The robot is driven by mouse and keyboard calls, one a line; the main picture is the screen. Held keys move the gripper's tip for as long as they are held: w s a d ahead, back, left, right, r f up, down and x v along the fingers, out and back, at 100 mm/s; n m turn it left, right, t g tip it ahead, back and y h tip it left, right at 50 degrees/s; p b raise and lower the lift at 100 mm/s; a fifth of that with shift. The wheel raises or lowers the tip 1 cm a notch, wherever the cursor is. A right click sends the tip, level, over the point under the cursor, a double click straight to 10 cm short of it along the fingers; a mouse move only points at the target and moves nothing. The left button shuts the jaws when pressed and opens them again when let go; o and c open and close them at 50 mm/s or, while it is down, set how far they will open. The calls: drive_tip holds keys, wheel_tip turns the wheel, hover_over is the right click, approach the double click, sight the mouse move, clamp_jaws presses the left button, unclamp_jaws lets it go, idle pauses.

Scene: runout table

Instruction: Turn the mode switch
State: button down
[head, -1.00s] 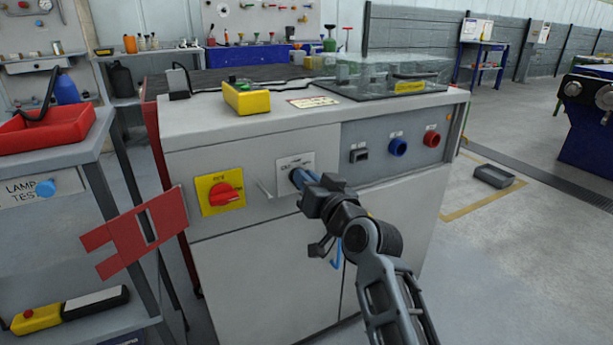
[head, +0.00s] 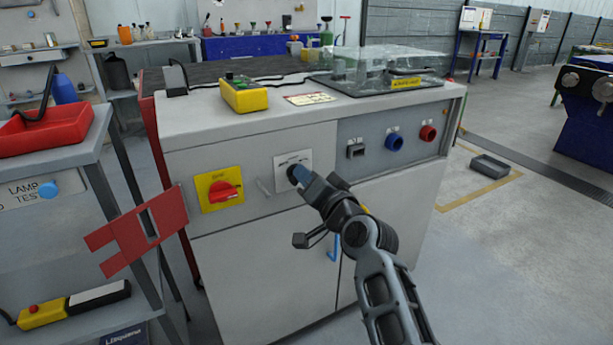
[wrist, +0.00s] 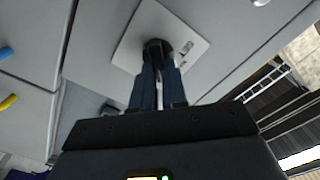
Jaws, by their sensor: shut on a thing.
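The mode switch is a dark knob on a white plate (head: 283,162) on the front of the grey cabinet (head: 262,240). In the wrist view, the knob (wrist: 158,46) stands in the middle of the tilted plate (wrist: 190,30). My gripper (head: 298,176) reaches the knob from the front right. Its blue fingers also show in the wrist view (wrist: 158,75), closed on either side of the knob. My gripper covers much of the knob and the plate's lower right in the head view, so the switch's setting cannot be read.
A red rotary switch on a yellow plate (head: 222,192) is left of the mode switch. Black, blue and red controls (head: 393,142) are at right. A yellow control box (head: 245,95) and clear cover (head: 385,65) are on top. A red slotted plate (head: 165,215) juts out at left.

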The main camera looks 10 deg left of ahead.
drive_tip(key=shift+f, duration=0.1)
drive_tip(key=c, duration=1.2)
unclamp_jaws()
drive_tip(key=shift+o, duration=0.2)
drive_tip(key=shift+s, duration=0.1)
drive_tip(key=p+v, duration=0.1)
drive_tip(key=v, duration=0.6)
drive_tip(key=shift+s+d, duration=0.25)
